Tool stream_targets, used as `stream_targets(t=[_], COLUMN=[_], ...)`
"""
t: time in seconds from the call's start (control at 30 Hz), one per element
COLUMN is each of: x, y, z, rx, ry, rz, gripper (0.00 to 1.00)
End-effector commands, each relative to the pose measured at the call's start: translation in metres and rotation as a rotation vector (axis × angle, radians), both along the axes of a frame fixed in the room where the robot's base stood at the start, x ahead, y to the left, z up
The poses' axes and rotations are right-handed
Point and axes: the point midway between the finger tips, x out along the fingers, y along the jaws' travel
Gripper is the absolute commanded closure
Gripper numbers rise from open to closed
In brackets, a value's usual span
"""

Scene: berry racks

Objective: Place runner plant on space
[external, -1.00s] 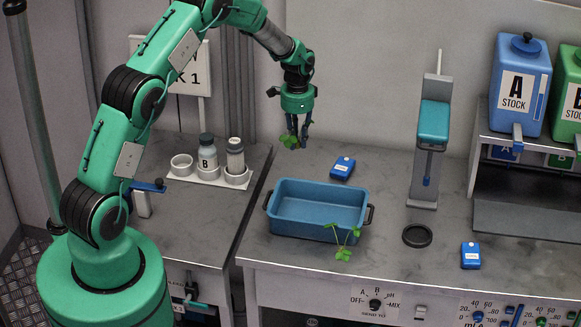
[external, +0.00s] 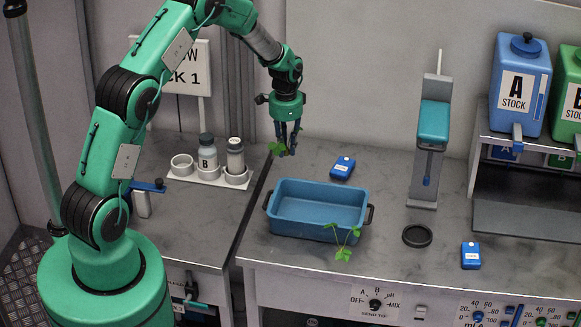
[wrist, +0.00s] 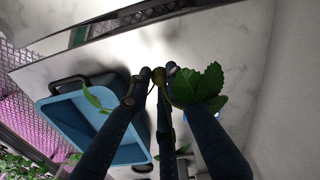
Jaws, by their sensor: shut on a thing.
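My gripper (external: 288,143) is shut on a small green runner plant (external: 277,148) and holds it in the air above and behind the blue tub. In the wrist view the dark fingers (wrist: 163,85) close on its stem, and a serrated green leaf (wrist: 197,84) sticks out beside them. Another leafy green sprig (external: 342,238) hangs over the front rim of the blue tub (external: 290,232) on the bench. The tub also shows in the wrist view (wrist: 135,152), at the left below the fingers. I cannot tell which spot is the space.
A blue box (external: 342,167) lies behind the tub. A dark round disc (external: 416,236), a second blue box (external: 471,255) and a teal-topped stand (external: 431,130) are to the right. A white holder with bottles (external: 208,176) stands on the left bench. Bench between tub and stand is clear.

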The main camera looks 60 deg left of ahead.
Motion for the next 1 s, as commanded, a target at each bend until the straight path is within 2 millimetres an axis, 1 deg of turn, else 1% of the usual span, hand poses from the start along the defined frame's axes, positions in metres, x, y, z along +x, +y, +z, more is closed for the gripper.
stream_targets(t=[0.03, 0.17, 0.33, 0.53, 0.77, 1.0], x=[-0.011, -0.042, -0.086, -0.138, -0.200, -0.265], y=[0.000, -0.002, -0.007, -0.015, -0.030, -0.049], z=[-0.003, -0.011, -0.022, -0.036, -0.051, -0.068], rx=[0.000, -0.001, -0.002, -0.003, -0.004, -0.004], ry=[0.000, 0.000, -0.001, -0.002, -0.002, -0.003], rz=[0.005, 0.017, 0.033, 0.051, 0.074, 0.098], gripper=[0.90, 0.90, 0.90, 0.90, 0.90, 0.90])
